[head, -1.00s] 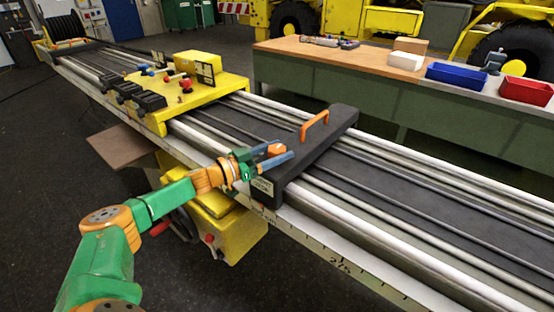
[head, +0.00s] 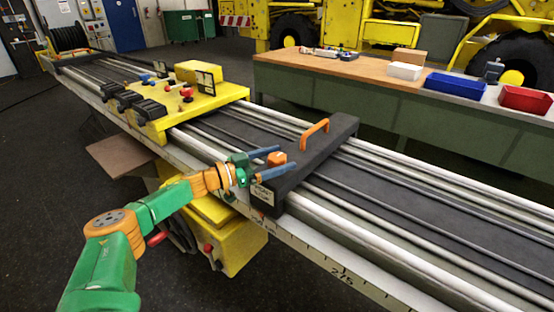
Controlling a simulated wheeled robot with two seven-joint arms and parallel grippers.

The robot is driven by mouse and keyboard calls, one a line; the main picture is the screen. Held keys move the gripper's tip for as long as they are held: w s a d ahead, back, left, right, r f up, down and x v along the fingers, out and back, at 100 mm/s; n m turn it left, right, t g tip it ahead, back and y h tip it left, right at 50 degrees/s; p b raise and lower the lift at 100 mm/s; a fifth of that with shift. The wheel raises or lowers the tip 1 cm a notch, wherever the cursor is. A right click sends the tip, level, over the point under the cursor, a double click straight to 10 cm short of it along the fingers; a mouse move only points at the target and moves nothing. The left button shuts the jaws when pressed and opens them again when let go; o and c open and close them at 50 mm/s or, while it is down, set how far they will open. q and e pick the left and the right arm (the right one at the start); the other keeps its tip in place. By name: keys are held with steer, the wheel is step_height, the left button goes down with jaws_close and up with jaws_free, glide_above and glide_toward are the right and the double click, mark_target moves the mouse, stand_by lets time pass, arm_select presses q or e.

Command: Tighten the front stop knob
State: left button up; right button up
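The front stop is a dark bar (head: 322,157) lying across the rails, with an orange handle (head: 314,131) on top and a small label on its near end. Its orange stop knob (head: 277,158) stands on the near part of the bar. My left gripper (head: 288,158) reaches in from the left, its two blue fingers apart on either side of the knob. I see gaps beside the knob, but contact cannot be told for certain. The knob's lower part is partly hidden by the nearer finger. My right gripper is out of view.
A yellow carriage (head: 205,105) with black blocks and red knobs sits on the rails further left. A scale strip (head: 340,270) runs along the near rail edge. A workbench (head: 330,70) with blue and red bins stands behind. The rails right of the stop are clear.

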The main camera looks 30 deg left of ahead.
mark_target(269, 162)
arm_select(q)
steer(key=shift+s+a+f, duration=0.15)
steer(key=shift+s+a, duration=0.05)
steer(key=shift+s, duration=0.1)
steer(key=b+v, duration=0.2)
steer(key=v, duration=0.3)
steer(key=shift+s+a, duration=0.2)
steer(key=shift+s, duration=0.15)
steer(key=shift+s+a, duration=0.1)
steer(key=shift+s, duration=0.25)
